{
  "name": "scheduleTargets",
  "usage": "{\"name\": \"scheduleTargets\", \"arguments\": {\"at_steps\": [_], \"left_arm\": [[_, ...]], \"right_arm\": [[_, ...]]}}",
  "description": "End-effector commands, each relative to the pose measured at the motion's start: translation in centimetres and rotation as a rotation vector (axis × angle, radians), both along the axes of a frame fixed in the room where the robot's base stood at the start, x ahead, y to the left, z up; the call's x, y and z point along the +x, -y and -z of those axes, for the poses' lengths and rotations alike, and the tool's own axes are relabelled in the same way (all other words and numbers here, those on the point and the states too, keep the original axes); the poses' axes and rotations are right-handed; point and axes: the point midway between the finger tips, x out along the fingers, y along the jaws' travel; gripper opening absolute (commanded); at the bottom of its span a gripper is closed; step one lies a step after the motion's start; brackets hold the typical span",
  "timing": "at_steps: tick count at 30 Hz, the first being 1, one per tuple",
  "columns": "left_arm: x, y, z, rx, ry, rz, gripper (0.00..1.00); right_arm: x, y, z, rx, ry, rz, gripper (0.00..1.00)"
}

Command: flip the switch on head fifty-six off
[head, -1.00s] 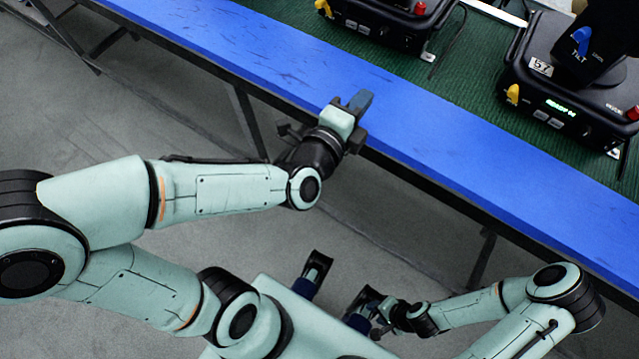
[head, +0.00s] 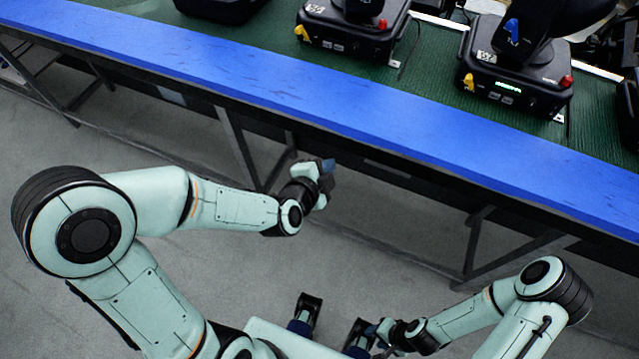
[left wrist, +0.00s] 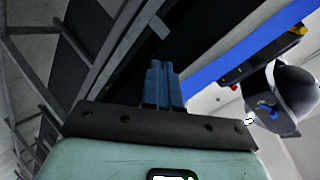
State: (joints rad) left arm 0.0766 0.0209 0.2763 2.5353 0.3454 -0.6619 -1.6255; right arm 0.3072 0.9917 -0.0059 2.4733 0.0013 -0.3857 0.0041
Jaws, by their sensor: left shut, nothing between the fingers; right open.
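My right gripper (head: 378,331) is open, low over the floor.
The long blue table edge (head: 330,110) lies between my grippers and the heads. Dark table legs and rails stand below it. Another black unit (head: 220,8) is cut off at the top. The grey floor in front of the table is open.

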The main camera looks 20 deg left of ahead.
Motion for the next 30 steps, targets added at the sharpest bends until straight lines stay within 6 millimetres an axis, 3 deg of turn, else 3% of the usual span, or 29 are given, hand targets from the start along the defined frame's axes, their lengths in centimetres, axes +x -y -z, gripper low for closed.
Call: {"name": "scheduleTargets", "arguments": {"at_steps": [3,10,30], "left_arm": [[-0.1,0.0,1.8,-0.075,-0.073,-0.033,0.0],[-0.4,-0.1,3.8,-0.157,-0.147,-0.075,0.0],[-0.5,-0.1,4.2,-0.172,-0.162,-0.082,0.0]], "right_arm": [[0.3,0.0,-0.9,0.0,0.004,0.0,0.43],[0.5,0.0,-1.4,0.0,0.007,0.0,0.43],[0.5,0.0,-1.5,0.0,0.007,0.0,0.43]]}}
